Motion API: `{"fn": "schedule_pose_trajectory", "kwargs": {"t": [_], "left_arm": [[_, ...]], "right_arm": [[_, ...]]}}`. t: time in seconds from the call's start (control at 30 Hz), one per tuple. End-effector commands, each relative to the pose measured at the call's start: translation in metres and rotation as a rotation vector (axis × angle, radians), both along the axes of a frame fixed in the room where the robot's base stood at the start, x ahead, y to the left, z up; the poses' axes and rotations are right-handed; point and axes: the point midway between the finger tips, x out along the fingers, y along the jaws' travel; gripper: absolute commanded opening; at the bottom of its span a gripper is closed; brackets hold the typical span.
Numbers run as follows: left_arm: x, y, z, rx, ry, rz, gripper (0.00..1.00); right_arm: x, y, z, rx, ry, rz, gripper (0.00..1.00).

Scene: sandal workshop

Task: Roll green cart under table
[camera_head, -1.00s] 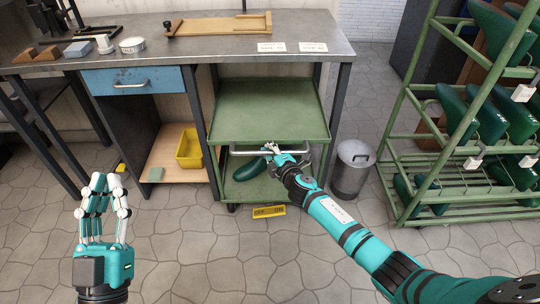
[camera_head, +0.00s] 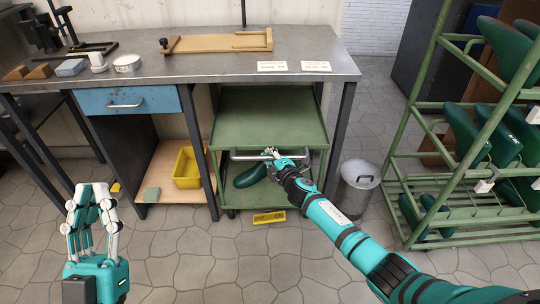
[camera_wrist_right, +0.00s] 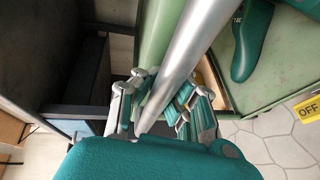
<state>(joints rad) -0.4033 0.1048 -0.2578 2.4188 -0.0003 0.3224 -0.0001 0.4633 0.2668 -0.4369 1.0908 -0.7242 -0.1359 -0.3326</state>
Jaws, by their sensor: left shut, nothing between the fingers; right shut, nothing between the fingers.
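The green cart (camera_head: 262,116) stands in the right bay of the steel-topped table (camera_head: 225,69), its top tray partly beneath the tabletop. Its front edge and silver handle (camera_head: 240,155) still show in front of the table. A dark green shoe last (camera_head: 250,176) lies on its lower shelf. My right gripper (camera_head: 271,153) is at the handle, shut with nothing gripped; in the right wrist view the silver bar (camera_wrist_right: 190,60) passes close across the fingers. Where they touch is unclear. My left gripper (camera_head: 91,190) is shut and empty over the floor at left.
A grey bin (camera_head: 358,182) stands right of the cart, with a green rack (camera_head: 455,172) of shoe lasts beyond. A yellow crate (camera_head: 187,168) sits on the wooden shelf left of the cart. A yellow OFF label (camera_head: 269,217) lies on the floor in front.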

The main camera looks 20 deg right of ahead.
Motion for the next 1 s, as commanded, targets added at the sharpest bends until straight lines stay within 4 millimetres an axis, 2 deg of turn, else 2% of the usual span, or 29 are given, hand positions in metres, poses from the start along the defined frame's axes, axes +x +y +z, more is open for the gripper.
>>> {"fn": "schedule_pose_trajectory", "kwargs": {"t": [0.03,0.3,0.67,0.77,1.0], "left_arm": [[0.0,0.0,0.001,0.0,0.0,0.0,0.0],[0.0,0.0,0.0,0.0,0.001,0.0,0.0],[0.0,0.0,-0.001,-0.001,0.004,-0.001,0.0],[0.0,0.0,-0.001,0.0,0.004,-0.001,0.0],[0.0,0.0,0.0,0.0,0.003,-0.001,0.0]], "right_arm": [[0.003,0.0,0.009,0.003,-0.015,0.002,0.06],[0.002,0.0,0.006,0.002,-0.01,0.001,0.4],[-0.004,-0.002,0.003,-0.001,-0.005,0.0,0.4],[-0.015,-0.003,0.005,-0.003,-0.005,0.0,0.4],[-0.061,-0.008,0.013,-0.002,-0.004,0.004,0.4]]}}
